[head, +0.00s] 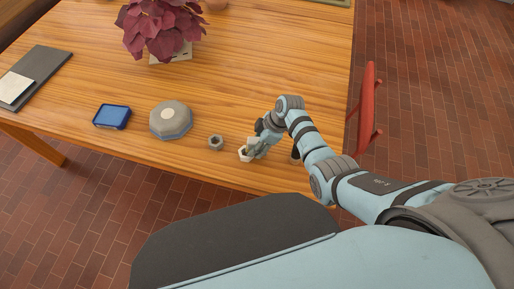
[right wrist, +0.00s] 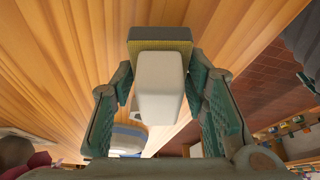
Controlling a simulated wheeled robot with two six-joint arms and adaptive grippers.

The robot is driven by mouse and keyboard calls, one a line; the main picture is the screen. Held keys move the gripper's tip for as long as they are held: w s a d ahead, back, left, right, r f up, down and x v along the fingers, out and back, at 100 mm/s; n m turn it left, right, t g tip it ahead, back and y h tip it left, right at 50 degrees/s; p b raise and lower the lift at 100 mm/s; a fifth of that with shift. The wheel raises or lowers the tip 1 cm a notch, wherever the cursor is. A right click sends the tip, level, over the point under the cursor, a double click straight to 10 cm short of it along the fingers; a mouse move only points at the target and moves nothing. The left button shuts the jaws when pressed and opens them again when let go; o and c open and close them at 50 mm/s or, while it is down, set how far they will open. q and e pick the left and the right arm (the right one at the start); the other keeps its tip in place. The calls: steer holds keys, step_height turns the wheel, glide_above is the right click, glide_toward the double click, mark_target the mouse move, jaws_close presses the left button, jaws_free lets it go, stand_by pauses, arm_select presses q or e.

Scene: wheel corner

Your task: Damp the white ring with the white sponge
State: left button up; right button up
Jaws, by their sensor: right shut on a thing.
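My right gripper (head: 254,147) is near the table's front edge. In the right wrist view its two teal fingers (right wrist: 158,77) are on either side of a white block (right wrist: 158,92), which I take for the white sponge, and are shut on it. A dark and yellow piece (right wrist: 160,42) shows at the block's far end; I cannot tell whether it is part of it. In the head view a small white hexagonal thing (head: 245,155) shows at the fingertips. I cannot tell for sure which thing is the white ring. My left gripper is not in view.
A small grey hexagonal piece (head: 215,142) lies left of the gripper. A red-leaved plant (head: 161,28) stands behind. A red chair (head: 367,105) is at right.

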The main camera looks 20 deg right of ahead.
steer(key=shift+w+a, duration=0.25)
steer(key=shift+w, duration=0.15)
steer(key=shift+c, duration=0.5)
steer(key=shift+w+a+f+b, duration=0.1)
steer(key=shift+a+b, duration=0.2)
steer(key=shift+a, duration=0.25)
steer(key=shift+s+a+r+p, duration=0.2)
steer(key=shift+s+a+p, duration=0.15)
steer(key=shift+a+p, duration=0.25)
steer(key=shift+s+r+p, duration=0.1)
steer(key=shift+s+p, duration=0.4)
steer(key=shift+p, duration=0.35)
steer(key=shift+s+d+p, duration=0.35)
steer(key=shift+s+p, duration=0.1)
steer(key=shift+p, duration=0.05)
